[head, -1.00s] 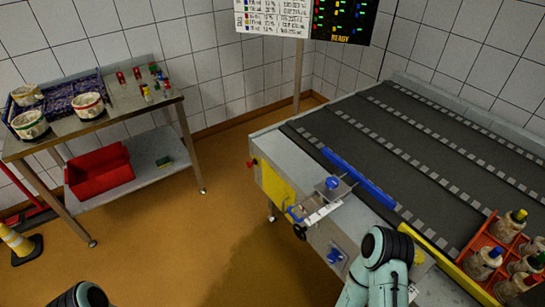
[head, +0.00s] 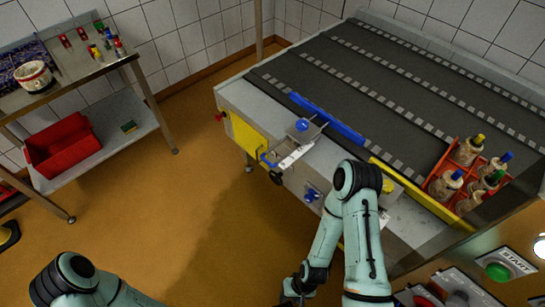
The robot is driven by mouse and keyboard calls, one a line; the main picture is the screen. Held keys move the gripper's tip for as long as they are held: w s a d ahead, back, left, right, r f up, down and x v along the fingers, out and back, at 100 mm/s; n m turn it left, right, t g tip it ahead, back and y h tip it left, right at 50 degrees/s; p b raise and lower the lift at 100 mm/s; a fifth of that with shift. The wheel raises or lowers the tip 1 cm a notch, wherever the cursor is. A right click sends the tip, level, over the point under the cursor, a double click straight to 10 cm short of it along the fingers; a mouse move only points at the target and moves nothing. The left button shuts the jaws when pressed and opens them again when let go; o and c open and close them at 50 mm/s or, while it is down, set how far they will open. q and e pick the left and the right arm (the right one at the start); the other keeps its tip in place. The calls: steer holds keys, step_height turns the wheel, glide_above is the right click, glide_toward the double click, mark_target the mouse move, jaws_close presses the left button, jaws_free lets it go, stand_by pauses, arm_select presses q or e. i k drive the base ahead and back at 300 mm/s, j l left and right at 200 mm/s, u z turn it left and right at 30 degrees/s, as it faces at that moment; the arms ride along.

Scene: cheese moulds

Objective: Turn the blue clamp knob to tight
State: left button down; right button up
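A round blue knob (head: 302,124) sits on top of a metal bracket on the conveyor's near left corner. A second blue knob (head: 311,194) is on a small plate on the conveyor's front side, lower down. I cannot tell from the picture which one is the clamp knob, nor how far either is turned. My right gripper (head: 291,291) is dark and small at the bottom edge, below and apart from both knobs; its fingers are too unclear to tell open from shut. My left arm shows at the bottom left, but its gripper is out of view.
The conveyor (head: 400,105) has a blue guide bar (head: 328,118) and a yellow edge strip (head: 420,193). A red crate (head: 433,181) of bottles stands at its right. A control panel with a green START button (head: 497,270) is at lower right.

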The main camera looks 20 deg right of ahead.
mark_target(301, 125)
steer(key=i+j+z, duration=0.1)
steer(key=i+j, duration=0.15)
steer(key=i, duration=0.25)
steer(key=i+j+z, duration=0.1)
steer(key=i+j, duration=0.15)
steer(key=i, duration=0.25)
